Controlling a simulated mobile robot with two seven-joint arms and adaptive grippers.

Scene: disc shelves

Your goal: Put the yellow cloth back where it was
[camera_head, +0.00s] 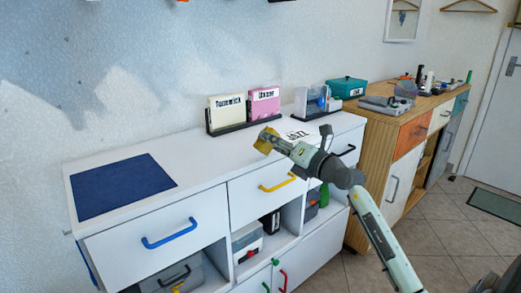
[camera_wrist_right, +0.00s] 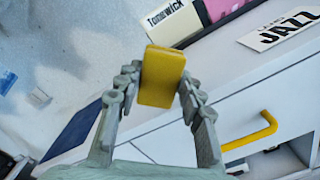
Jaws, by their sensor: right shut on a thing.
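The yellow cloth (camera_head: 264,143) looks like a small folded yellow block. It also shows in the right wrist view (camera_wrist_right: 162,72), pinched upright between the fingers. My right gripper (camera_head: 271,142) is shut on it and holds it above the white cabinet top (camera_head: 215,161), near its middle. In the head view the cloth is in front of the cream and pink record sleeves. From these views I cannot tell the exact gap between cloth and cabinet top. My left gripper is not in view.
A dark blue mat (camera_head: 122,187) lies on the left of the cabinet. Cream (camera_head: 226,110) and pink (camera_head: 264,103) sleeves stand in a black rack at the back. A JAZZ card (camera_head: 300,135) lies right of the gripper. Cabinet top between mat and rack is clear.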

